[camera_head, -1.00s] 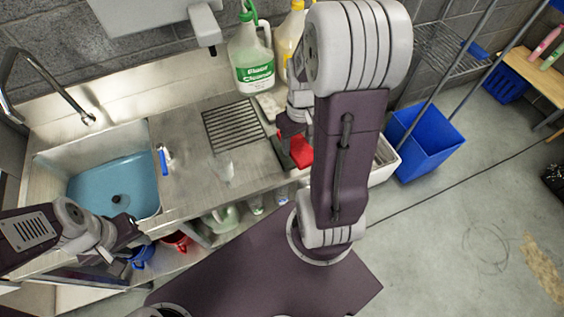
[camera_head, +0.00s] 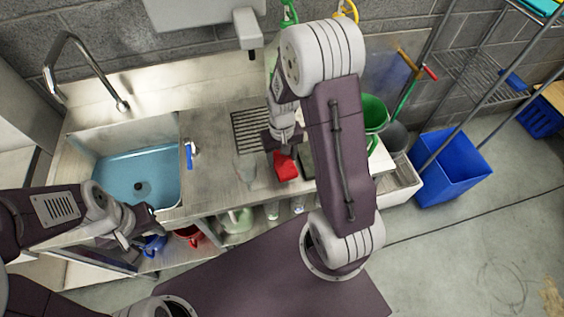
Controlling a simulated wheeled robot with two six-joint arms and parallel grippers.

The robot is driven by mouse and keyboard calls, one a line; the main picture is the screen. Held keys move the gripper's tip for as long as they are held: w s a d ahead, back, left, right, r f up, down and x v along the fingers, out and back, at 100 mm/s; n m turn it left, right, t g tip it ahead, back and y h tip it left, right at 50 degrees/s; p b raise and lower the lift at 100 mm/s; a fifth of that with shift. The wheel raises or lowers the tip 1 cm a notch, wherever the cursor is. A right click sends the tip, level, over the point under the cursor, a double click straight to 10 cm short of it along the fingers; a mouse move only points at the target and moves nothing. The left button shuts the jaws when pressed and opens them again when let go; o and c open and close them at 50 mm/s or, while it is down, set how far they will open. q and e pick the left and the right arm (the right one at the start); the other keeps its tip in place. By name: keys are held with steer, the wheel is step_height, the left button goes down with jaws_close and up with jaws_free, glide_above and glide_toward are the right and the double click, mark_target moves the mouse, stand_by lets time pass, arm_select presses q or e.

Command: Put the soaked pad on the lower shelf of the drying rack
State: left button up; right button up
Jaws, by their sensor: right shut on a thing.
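My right gripper (camera_head: 284,150) is shut on a red pad (camera_head: 286,168), above the right part of the steel counter. I cannot tell how wet the pad is. The arm hides part of the jaws and the area behind them. A metal rack with a wire shelf (camera_head: 476,72) stands at the upper right, well apart from the gripper; its top is cut off by the frame edge. My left gripper (camera_head: 142,222) hangs near the counter's front edge below the sink, with nothing visible in it; its jaws are too small and dark to read.
A sink (camera_head: 140,185) with blue water lies at the left. A drain grate (camera_head: 252,130) is set in the counter (camera_head: 215,150), with a dark flat thing (camera_head: 307,161) near the pad. A blue bin (camera_head: 452,168) stands on the floor below the rack. A green bucket (camera_head: 374,112) stands behind my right arm.

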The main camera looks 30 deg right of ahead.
mark_target(282, 158)
step_height(282, 158, down, 3)
steer(key=shift+s+f+p, duration=0.1)
steer(key=shift+p, duration=0.25)
steer(key=shift+w+f, duration=0.2)
steer(key=shift+s+f, duration=0.1)
steer(key=shift+f, duration=0.1)
steer(key=o, duration=1.4)
steer(key=shift+b, duration=0.35)
